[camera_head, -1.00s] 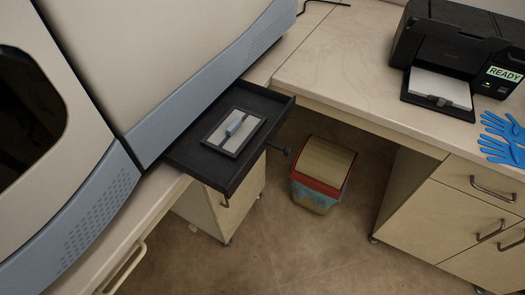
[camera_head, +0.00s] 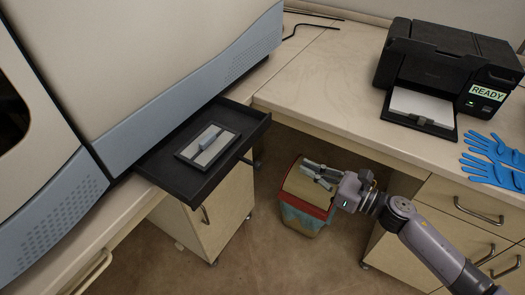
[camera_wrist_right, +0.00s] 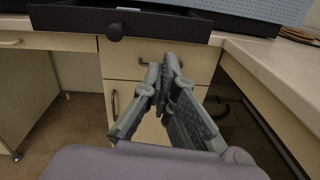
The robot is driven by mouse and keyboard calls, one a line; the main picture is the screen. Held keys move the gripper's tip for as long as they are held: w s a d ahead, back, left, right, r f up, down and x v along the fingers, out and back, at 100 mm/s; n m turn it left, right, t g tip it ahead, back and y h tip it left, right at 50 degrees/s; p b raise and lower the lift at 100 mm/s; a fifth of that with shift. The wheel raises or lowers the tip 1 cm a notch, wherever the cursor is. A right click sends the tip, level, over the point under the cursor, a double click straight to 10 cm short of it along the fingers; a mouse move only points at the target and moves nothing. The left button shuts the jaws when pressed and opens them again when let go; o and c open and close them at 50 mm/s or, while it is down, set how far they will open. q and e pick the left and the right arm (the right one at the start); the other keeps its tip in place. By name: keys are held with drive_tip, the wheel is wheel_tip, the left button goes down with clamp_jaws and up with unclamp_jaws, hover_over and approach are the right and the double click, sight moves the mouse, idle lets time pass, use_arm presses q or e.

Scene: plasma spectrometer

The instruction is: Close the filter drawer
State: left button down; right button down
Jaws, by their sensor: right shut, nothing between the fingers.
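The black filter drawer (camera_head: 245,135) is pulled out from the lower front of the spectrometer (camera_head: 165,60). A framed grey filter with a raised handle (camera_head: 208,146) lies in it. In the right wrist view the drawer front (camera_wrist_right: 70,18) spans the top, with a round dark knob (camera_wrist_right: 115,32) on it. My right gripper (camera_head: 308,167) is in front of the drawer and to its right in the head view, apart from it. Its fingers (camera_wrist_right: 165,70) are shut and empty, below and right of the knob in the wrist view. My left gripper is not in view.
A bin with a red rim (camera_head: 300,205) stands on the floor below my right gripper. A black printer (camera_head: 440,70) and blue gloves (camera_head: 495,160) are on the right counter. A wheeled cabinet (camera_head: 220,210) stands under the drawer.

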drive_tip(key=r+n, duration=0.1)
drive_tip(key=n, duration=0.1)
drive_tip(key=p, duration=0.4)
approach(248, 145)
drive_tip(key=shift+g+y, duration=0.3)
drive_tip(key=shift+g, duration=0.1)
drive_tip(key=x, duration=0.5)
drive_tip(key=shift+w+r, duration=0.2)
drive_tip(key=shift+w, duration=0.35)
drive_tip(key=shift+w+a+f+p, duration=0.15)
drive_tip(key=shift+w+a+p, duration=0.2)
drive_tip(key=shift+a, duration=0.2)
drive_tip(key=shift+w+a, duration=0.1)
